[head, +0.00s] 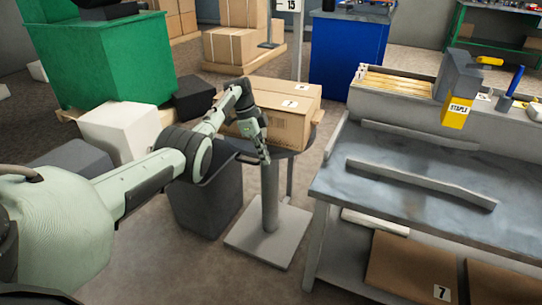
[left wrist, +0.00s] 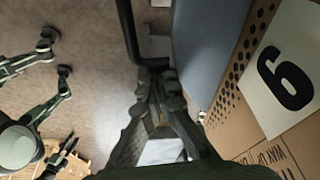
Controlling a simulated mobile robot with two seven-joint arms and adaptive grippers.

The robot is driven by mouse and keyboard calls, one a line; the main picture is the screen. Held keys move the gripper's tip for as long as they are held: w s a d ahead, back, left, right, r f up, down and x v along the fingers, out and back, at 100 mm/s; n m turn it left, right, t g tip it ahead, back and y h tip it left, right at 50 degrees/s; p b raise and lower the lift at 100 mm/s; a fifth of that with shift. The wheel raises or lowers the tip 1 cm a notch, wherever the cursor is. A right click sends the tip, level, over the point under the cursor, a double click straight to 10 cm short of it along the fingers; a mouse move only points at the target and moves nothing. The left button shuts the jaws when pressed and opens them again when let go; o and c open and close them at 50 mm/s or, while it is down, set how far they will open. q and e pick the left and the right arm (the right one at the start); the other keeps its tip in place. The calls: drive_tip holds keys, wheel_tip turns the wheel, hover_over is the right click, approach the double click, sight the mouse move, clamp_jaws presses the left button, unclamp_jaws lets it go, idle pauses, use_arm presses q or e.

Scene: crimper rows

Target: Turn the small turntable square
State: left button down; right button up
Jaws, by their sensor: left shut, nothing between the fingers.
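The small turntable (head: 284,154) has a round grey top on a pedestal with a square foot. A brown carton sits on it, turned at an angle to the bench edge in the head view. In the left wrist view the shut fingertips (left wrist: 154,68) are beside the grey top's edge (left wrist: 195,45) and close to a dark bent bar (left wrist: 130,35). I cannot tell whether they touch either.
The carton (head: 272,118) carries white labels; one reads 6 in the left wrist view (left wrist: 288,82). A dark bin (head: 210,195) stands left of the pedestal. A grey workbench (head: 420,210) stands to the right. Open floor (head: 180,255) lies in front.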

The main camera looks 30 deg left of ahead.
use_arm(q)
drive_tip(key=shift+s+a, duration=0.3)
drive_tip(key=shift+a, duration=0.4)
use_arm(e)
drive_tip(key=shift+a+f, duration=0.15)
drive_tip(key=shift+f, duration=0.4)
use_arm(q)
drive_tip(key=shift+a, duration=0.1)
use_arm(e)
drive_tip(key=shift+d, duration=0.2)
